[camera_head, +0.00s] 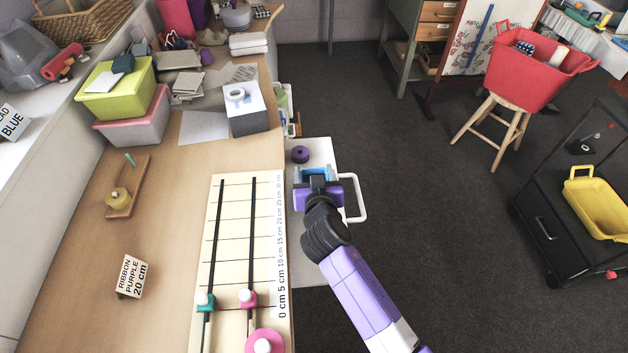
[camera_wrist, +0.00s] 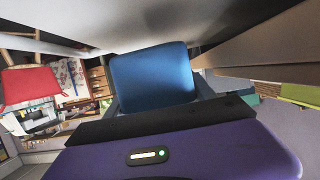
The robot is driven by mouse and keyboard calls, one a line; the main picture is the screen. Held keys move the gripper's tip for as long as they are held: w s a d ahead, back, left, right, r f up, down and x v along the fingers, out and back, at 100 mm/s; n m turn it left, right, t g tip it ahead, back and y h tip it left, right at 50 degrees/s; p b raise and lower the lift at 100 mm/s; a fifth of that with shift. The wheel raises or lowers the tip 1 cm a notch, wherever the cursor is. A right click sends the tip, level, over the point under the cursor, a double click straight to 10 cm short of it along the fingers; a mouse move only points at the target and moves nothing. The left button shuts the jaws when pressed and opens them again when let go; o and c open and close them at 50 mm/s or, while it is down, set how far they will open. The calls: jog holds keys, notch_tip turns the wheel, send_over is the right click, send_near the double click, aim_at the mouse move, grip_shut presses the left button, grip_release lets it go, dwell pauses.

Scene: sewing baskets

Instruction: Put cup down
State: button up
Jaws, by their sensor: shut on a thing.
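My gripper (camera_head: 318,174) is beside the right edge of the wooden table, over or at a white surface (camera_head: 321,152) that stands lower beside it. It is shut on a blue thing, which I take for the cup (camera_wrist: 152,78). In the wrist view the cup's smooth blue side fills the space between the jaws. In the head view only a small strip of blue shows at the fingers, and most of the cup is hidden by my gripper. I cannot tell whether its base touches the white surface.
A purple ring-shaped roll (camera_head: 300,154) sits on the white surface just beyond my gripper. A white handle (camera_head: 361,199) sticks out on its right. A ruled board (camera_head: 236,215) lies along the table edge to the left.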

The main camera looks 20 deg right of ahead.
jog(key=shift+f, duration=1.35)
jog(key=shift+f+b, duration=0.15)
jog(key=shift+b, duration=0.25)
jog(key=o, duration=1.3)
jog(key=shift+s+r, duration=0.1)
jog(key=shift+r, duration=0.15)
jog(key=v, duration=1.1)
jog(key=shift+s+a+r+p, duration=0.1)
jog(key=shift+s+a+p, duration=0.05)
jog(key=shift+s+p, duration=0.15)
